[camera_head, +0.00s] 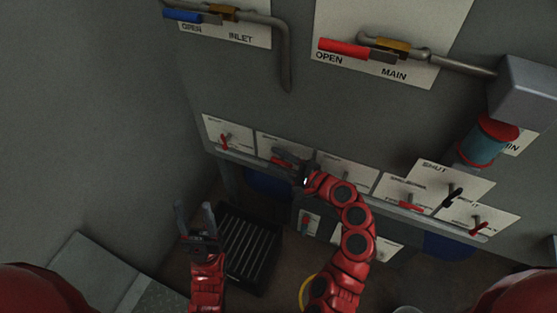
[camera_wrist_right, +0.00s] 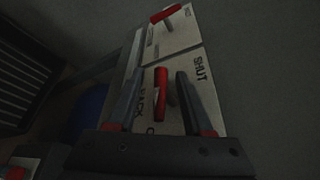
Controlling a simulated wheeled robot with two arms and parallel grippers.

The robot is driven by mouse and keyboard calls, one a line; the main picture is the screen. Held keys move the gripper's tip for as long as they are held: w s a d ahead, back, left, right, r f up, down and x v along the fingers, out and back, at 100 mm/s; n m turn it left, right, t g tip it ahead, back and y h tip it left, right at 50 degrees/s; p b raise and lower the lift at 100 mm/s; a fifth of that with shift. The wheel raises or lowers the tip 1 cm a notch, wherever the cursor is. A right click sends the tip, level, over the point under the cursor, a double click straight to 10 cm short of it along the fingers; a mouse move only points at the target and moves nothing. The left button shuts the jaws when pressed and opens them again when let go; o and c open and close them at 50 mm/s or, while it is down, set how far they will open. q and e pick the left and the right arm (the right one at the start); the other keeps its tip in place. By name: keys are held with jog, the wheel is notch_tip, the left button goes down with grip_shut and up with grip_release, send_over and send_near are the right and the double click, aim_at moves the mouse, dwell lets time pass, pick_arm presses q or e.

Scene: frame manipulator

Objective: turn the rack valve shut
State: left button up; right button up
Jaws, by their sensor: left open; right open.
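The rack valve is a small red handle (camera_wrist_right: 161,92) on a pale label plate (camera_wrist_right: 205,95); RACK and SHUT can be read there in the right wrist view. The handle sits between the two dark fingers of my open right gripper (camera_wrist_right: 157,98), with a gap visible on the SHUT side. In the head view my right gripper (camera_head: 284,158) is at the second plate (camera_head: 270,142) from the left and partly hides it. My left gripper (camera_head: 194,210) is open and empty, low and left, away from the panel.
A neighbouring red-handled valve (camera_head: 225,141) is on the leftmost plate. More valves line the strip to the right, one with a black handle (camera_head: 453,196). INLET (camera_head: 184,16) and MAIN (camera_head: 344,48) levers are above. A black slatted crate (camera_head: 250,246) stands below.

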grip_shut()
dwell(0.3)
